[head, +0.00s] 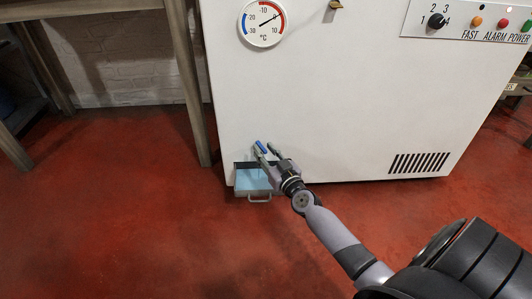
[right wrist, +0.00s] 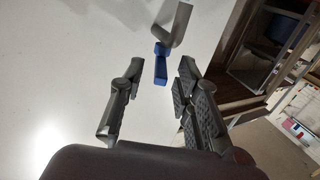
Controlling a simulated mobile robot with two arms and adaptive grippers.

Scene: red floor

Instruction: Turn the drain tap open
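The drain tap has a blue lever (head: 261,146) low on the front of the white cabinet. In the right wrist view the blue lever (right wrist: 161,72) hangs below a bent grey spout (right wrist: 180,24). My right gripper (head: 267,150) is at the tap, and its fingers partly hide it in the head view. In the right wrist view my right gripper (right wrist: 161,75) is open, with a finger on each side of the lever's lower end. A gap shows on both sides, and I cannot tell how deep the lever sits between them. My left gripper is out of view.
A blue tray (head: 250,178) with a front handle sticks out below the tap, under my right gripper. The white cabinet (head: 330,100) carries a dial thermometer (head: 263,23), a control panel (head: 470,22) and a vent (head: 419,163). A wooden table leg (head: 187,80) stands left. Red floor is clear in front.

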